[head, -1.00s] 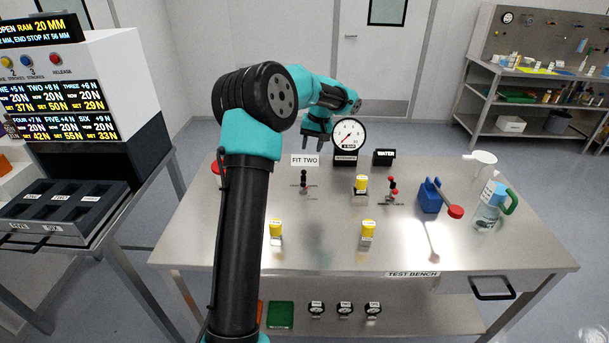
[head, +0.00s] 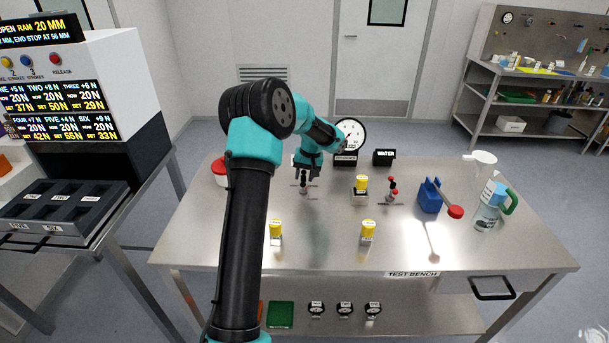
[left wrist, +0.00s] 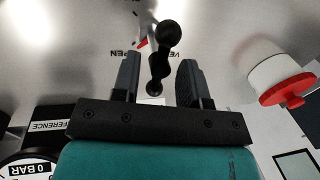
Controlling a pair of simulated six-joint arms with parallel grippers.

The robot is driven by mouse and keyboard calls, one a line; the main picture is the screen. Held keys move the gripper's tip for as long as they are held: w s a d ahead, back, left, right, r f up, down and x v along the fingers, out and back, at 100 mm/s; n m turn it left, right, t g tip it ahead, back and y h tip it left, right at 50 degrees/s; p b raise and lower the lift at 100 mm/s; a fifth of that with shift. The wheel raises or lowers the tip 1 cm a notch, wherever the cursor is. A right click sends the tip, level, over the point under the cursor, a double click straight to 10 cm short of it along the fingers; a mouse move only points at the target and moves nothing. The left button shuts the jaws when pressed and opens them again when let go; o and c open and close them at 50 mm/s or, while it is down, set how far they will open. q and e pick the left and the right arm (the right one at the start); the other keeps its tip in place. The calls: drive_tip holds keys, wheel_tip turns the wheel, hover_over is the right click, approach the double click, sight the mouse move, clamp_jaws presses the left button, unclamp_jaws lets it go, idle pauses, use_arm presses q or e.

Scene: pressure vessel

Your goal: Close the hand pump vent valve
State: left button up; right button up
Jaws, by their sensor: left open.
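A small valve with a black-knobbed handle (head: 303,186) stands upright on the steel bench, left of centre. My left gripper (head: 308,173) is above and right beside it, open, pointing down. In the left wrist view the black knobbed handle (left wrist: 160,60) shows between the two spread fingers, with no clear grip on it. Printed lettering, partly hidden, shows on the bench behind it. A second valve with a red and black handle (head: 392,190) stands further right, near the blue hand pump (head: 430,196) with its red-ended lever. The labels do not show clearly which valve is the vent valve.
A round gauge (head: 350,132) stands behind the gripper. Several yellow-topped pieces, one of them the middle piece (head: 361,185), stand on the bench. A red-lidded white pot (head: 219,172) is at left, a green-handled jug (head: 490,208) at right. The front of the bench is mostly clear.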

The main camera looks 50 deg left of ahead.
use_arm(q)
drive_tip(key=shift+c, duration=0.2)
clamp_jaws()
